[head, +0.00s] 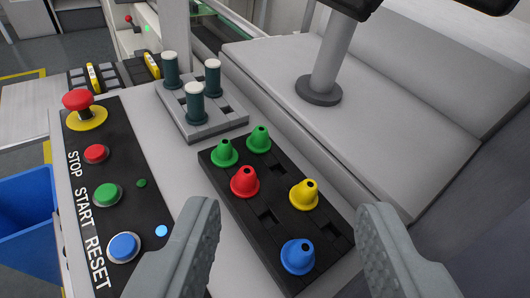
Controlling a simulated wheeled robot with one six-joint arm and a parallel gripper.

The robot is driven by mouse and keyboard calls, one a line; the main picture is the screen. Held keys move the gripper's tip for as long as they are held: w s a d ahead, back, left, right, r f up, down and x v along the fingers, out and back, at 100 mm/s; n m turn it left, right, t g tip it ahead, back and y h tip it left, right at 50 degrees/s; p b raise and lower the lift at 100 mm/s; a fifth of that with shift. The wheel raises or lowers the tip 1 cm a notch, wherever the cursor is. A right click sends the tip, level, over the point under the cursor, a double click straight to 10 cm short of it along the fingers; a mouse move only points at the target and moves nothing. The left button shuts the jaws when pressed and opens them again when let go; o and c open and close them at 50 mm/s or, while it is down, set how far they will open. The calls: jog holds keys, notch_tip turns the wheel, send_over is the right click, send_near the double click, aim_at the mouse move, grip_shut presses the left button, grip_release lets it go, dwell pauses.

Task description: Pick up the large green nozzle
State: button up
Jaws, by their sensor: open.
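Two green nozzles stand upright at the far end of a black holder block (221,187). One green nozzle (224,153) is at the left; the other green nozzle (258,139) is just right of it and farther back. They look close in size, so I cannot tell surely which is the large one. A red nozzle (244,183), a yellow nozzle (304,195) and a blue nozzle (298,257) stand nearer in the same block. My gripper (289,210) is open and empty, its fingers on either side of the block's near part in the picture. Both green nozzles are beyond the fingertips.
A grey block (227,123) with several dark, white-topped cylinders stands behind the holder. A panel (135,172) with a red stop knob and coloured buttons is at left. A blue bin (30,215) is beyond it.

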jog(key=w+r+n+g, duration=0.2)
jog(key=w+n+g, duration=0.3)
jog(key=w, duration=0.7)
jog(key=n+g, duration=0.4)
jog(key=g, duration=0.5)
send_over(262, 129)
jog(key=f, duration=1.3)
jog(key=shift+w+f, duration=0.1)
jog(key=shift+w, duration=0.1)
jog(key=shift+s+f, duration=0.2)
jog(key=shift+f, duration=2.5)
jog(key=c, duration=0.8)
